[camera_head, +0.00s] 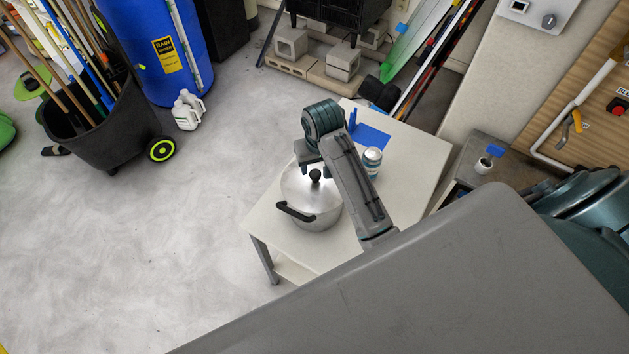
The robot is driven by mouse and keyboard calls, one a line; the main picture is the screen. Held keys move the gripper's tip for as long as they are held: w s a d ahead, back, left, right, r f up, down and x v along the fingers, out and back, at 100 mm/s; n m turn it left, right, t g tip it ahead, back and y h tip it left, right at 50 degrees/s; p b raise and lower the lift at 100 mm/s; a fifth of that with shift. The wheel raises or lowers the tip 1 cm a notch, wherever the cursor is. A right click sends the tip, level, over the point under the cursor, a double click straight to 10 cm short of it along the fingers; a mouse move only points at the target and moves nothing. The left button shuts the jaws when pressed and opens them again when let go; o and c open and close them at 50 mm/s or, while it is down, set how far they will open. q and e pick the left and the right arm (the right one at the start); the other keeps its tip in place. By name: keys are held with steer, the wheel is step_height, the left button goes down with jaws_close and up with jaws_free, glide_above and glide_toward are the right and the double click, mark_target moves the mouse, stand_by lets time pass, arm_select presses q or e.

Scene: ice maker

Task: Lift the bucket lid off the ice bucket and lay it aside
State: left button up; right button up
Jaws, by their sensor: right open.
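The ice bucket (318,217) is a silver metal pot with a black side handle, standing upright on a white table (272,215). Its domed silver bucket lid (301,190) sits on top, with a black knob (315,175) at the middle. My right gripper (315,170) is over the lid, with its fingers pointing down close to the knob. It is open, and I cannot tell whether the fingers touch the knob. My arm hides the right side of the bucket and part of the table. My left gripper is not in view.
A small jar (372,160) stands right of the bucket, near a flat blue sheet (370,136). The table's left front corner is bare. A black bin (110,130) and blue barrel (155,50) stand at the left.

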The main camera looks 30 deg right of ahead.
mark_target(315, 173)
steer(key=shift+a+f+p, duration=0.15)
steer(key=shift+f+p, duration=0.65)
steer(key=shift+w+f+p, duration=0.2)
steer(key=shift+f+p, duration=0.25)
steer(key=shift+f, duration=0.7)
steer(key=shift+w+f, duration=0.2)
steer(key=shift+f, duration=0.4)
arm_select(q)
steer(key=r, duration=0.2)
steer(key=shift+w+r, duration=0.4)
arm_select(e)
steer(key=c, duration=1.1)
steer(key=shift+o, duration=0.2)
